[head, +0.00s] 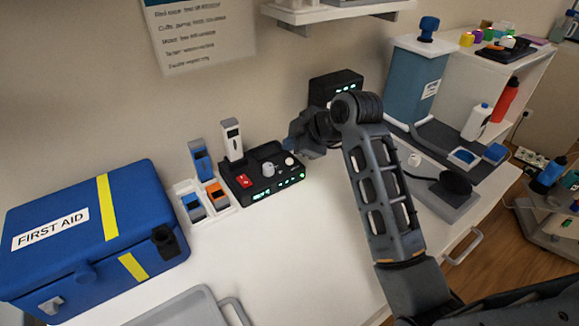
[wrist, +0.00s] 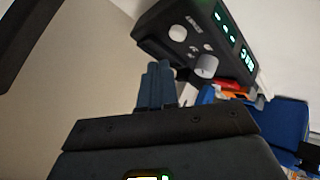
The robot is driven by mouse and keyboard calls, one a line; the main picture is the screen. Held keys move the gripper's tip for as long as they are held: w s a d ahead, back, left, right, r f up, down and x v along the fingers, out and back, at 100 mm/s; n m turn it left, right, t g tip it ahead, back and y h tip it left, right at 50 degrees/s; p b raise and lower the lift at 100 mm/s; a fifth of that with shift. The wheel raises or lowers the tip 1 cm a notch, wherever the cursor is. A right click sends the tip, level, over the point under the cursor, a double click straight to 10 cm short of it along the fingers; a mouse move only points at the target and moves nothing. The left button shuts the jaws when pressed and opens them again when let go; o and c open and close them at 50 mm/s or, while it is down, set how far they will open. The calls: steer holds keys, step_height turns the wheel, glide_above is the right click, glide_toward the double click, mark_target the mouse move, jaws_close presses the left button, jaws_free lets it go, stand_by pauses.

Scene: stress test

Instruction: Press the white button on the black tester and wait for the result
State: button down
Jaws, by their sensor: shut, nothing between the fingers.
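The black tester (head: 262,190) stands on the white table, with green displays on its front, and it also shows at the top of the wrist view (wrist: 165,17). Its round white button (head: 289,161) is at the right end of its top; in the wrist view the button (wrist: 178,32) appears beyond my fingertips. A grey knob (head: 268,170) and a red switch (head: 244,180) sit left of the button. My gripper (head: 301,146) is shut and empty, close to the button's right. The wrist view shows the closed fingers (wrist: 157,72) apart from the button.
A white handheld device (head: 232,140) stands upright at the tester's left end. A white holder (head: 222,211) and a blue first aid box (head: 95,240) are further left. Another black box with green digits (head: 343,79) is behind my arm.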

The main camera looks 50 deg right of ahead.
steer(key=shift+f, duration=0.7)
steer(key=shift+f+b, duration=0.1)
steer(key=shift+b, duration=0.2)
stand_by(1.3)
steer(key=shift+f, duration=0.3)
steer(key=shift+f, duration=0.5)
stand_by(0.7)
steer(key=shift+r, duration=0.15)
steer(key=shift+r+p, duration=0.6)
steer(key=shift+r, duration=0.15)
step_height(320, 180, up, 5)
steer(key=p, duration=0.3)
steer(key=shift+p, duration=0.3)
